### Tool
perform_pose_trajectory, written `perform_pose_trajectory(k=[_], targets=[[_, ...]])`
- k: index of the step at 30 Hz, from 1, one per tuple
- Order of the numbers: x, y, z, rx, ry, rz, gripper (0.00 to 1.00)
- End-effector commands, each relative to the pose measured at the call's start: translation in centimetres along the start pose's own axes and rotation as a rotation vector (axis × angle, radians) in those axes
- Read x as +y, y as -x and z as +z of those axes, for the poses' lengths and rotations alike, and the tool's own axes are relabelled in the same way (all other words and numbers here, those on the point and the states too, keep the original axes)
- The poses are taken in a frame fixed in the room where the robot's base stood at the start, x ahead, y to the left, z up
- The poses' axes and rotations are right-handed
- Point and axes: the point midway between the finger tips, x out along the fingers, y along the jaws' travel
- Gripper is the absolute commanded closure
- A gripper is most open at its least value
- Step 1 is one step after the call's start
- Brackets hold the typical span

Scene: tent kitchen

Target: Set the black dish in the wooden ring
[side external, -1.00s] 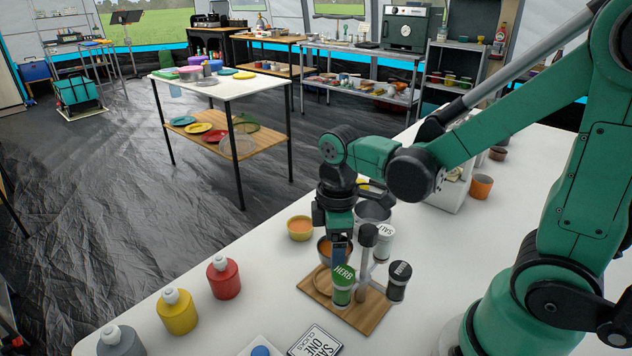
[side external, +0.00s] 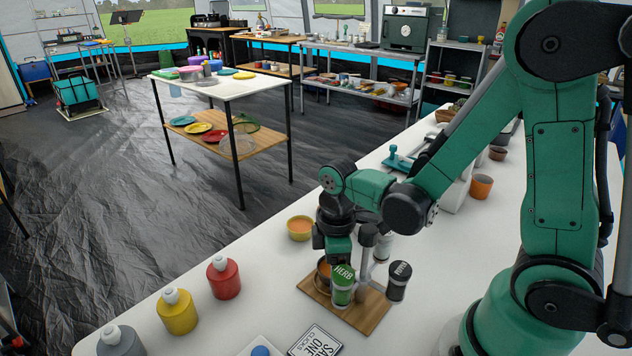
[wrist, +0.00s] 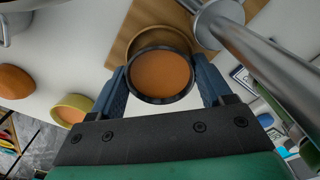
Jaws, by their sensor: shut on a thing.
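The black dish (wrist: 162,98), with orange contents, is between the two blue fingers of my gripper (wrist: 162,80) in the wrist view. My gripper is shut on it from both sides. The dish looks level. In the side view the dish (side external: 323,270) is low at the left part of the wooden board, partly hidden by the herb jar and my gripper. The wooden ring (wrist: 150,33) shows past the dish's far edge in the wrist view, on the board (wrist: 122,52). The dish overlaps the ring in this view; whether it touches the ring I cannot tell.
A grey post (side external: 367,240) rises from the board close beside my gripper. The herb jar (side external: 343,285) and a dark-lidded jar (side external: 398,281) stand by it. A yellow bowl (side external: 300,228) is behind. Red (side external: 223,278) and yellow (side external: 177,312) bottles stand left, with clear table between.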

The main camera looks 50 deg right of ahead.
Motion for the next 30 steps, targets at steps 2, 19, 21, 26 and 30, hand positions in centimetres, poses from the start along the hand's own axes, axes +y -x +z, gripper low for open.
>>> perform_pose_trajectory(k=[2, 19, 21, 26, 30], targets=[[0.00, 0.01, 0.00, 0.000, 0.000, 0.000, 0.57], [0.01, 0.01, -0.01, 0.000, 0.000, 0.000, 0.57], [0.01, -0.04, -0.02, 0.000, 0.000, 0.000, 0.57], [0.03, -0.32, -0.04, 0.000, 0.000, 0.000, 0.57], [0.04, -0.61, -0.04, 0.000, 0.000, 0.000, 0.57]])
